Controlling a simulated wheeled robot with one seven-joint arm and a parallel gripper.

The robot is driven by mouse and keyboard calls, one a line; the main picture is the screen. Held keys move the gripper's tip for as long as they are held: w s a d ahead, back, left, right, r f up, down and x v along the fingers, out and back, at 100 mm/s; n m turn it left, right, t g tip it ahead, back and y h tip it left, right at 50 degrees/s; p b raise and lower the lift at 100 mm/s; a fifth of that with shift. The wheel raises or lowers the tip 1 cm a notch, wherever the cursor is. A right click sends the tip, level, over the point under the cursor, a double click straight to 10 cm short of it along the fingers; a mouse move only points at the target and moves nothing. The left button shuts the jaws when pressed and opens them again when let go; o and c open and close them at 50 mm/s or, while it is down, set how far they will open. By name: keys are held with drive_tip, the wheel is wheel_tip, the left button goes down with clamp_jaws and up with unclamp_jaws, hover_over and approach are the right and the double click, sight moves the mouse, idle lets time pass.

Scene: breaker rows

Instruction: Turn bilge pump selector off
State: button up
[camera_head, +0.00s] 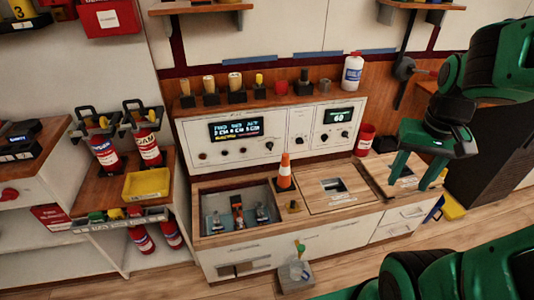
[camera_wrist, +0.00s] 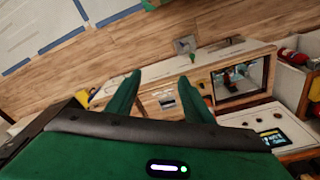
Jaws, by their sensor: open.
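A white control panel (camera_head: 290,128) stands at the back of the counter. Its left part has a wide lit display (camera_head: 236,129) with a row of small dark knobs below. Its right part has a smaller display (camera_head: 338,115) reading 60, with several knobs around and below it. The labels are too small to read, so I cannot tell which knob is the bilge pump selector. My gripper (camera_head: 410,186) is open and empty, right of the panel and above the counter's right end. In the wrist view, my gripper (camera_wrist: 158,78) points toward the counter and floor, with nothing between its fingers.
A red can (camera_head: 365,138) stands right of the panel. An open recess (camera_head: 210,187) is at left, and fire extinguishers (camera_head: 146,147) stand further left.

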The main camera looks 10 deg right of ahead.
drive_tip(key=w+a+f+n+t, duration=0.1)
drive_tip(key=w+a+f+t, duration=0.1)
drive_tip(key=w, duration=0.8)
drive_tip(key=w+a+f+n+t, duration=0.1)
drive_tip(key=w+a+f, duration=0.1)
drive_tip(key=w, duration=0.7)
drive_tip(key=w+a+f+n+t, duration=0.1)
drive_tip(key=w+a+f+t, duration=0.1)
drive_tip(key=w, duration=0.8)
drive_tip(key=w+a+f+m+t+y, duration=0.25)
drive_tip(key=w+a+f+t, duration=0.3)
drive_tip(key=w+a, duration=0.6)
drive_tip(key=w+a+f+m+t+y, duration=0.2)
drive_tip(key=w+a+f+t+y, duration=0.3)
drive_tip(key=w+a, duration=0.6)
drive_tip(key=m+h, duration=1.4)
drive_tip(key=m, duration=0.1)
approach(270, 149)
drive_tip(key=x, duration=0.8)
drive_tip(key=shift+w+d+r, duration=0.1)
drive_tip(key=shift+w, duration=0.05)
